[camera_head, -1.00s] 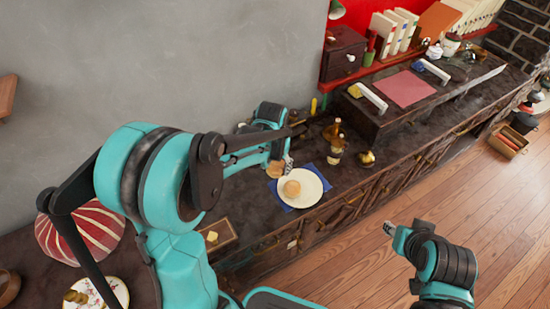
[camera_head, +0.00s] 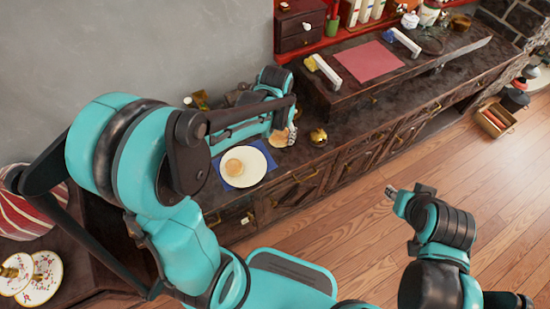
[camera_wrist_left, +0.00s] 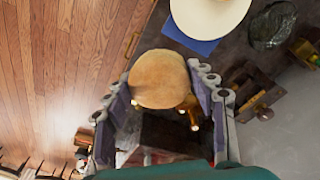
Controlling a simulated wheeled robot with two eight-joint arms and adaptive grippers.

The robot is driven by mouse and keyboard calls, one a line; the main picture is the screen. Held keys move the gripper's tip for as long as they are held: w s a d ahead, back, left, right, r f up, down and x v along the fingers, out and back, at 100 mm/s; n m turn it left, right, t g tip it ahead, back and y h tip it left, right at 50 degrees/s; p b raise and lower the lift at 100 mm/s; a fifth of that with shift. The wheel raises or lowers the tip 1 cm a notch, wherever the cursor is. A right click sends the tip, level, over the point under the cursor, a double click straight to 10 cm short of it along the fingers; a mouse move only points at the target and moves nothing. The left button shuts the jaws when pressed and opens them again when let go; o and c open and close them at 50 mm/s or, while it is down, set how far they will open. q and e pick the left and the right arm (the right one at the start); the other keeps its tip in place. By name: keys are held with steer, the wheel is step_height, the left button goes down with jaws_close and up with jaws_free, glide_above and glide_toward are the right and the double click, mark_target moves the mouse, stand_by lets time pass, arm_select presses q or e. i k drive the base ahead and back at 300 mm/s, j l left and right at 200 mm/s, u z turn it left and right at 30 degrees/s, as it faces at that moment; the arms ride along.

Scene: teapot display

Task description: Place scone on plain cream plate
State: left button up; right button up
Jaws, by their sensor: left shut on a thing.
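My left gripper (camera_head: 288,137) is shut on a round golden-brown scone (camera_head: 279,138), held above the counter to the upper right of the plate. In the left wrist view the held scone (camera_wrist_left: 160,78) sits between the two fingers (camera_wrist_left: 163,92). The plain cream plate (camera_head: 261,162) lies on a blue napkin (camera_head: 234,183). Another round scone (camera_head: 234,167) rests on the plate. The plate (camera_wrist_left: 210,18) is partly cut off at the top of the left wrist view. My right gripper (camera_head: 392,192) is over the floor at the right, small, its jaws unclear.
A brass pot (camera_head: 318,137) stands on the counter just right of my left gripper. A raised dark shelf (camera_head: 390,85) with a pink mat (camera_head: 368,62) is behind it. A floral plate (camera_head: 42,283) is at lower left. The wooden floor (camera_head: 360,230) is open.

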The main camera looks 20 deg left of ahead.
mark_target(252, 163)
steer(key=i+l+u, duration=0.25)
steer(key=l, duration=0.15)
steer(key=l+u, duration=0.2)
steer(key=l, duration=0.2)
steer(key=i+l+u, duration=0.25)
steer(key=l, duration=0.2)
steer(key=l+u, duration=0.2)
steer(key=l, duration=0.25)
steer(key=u, duration=0.3)
steer(key=k+j, duration=0.05)
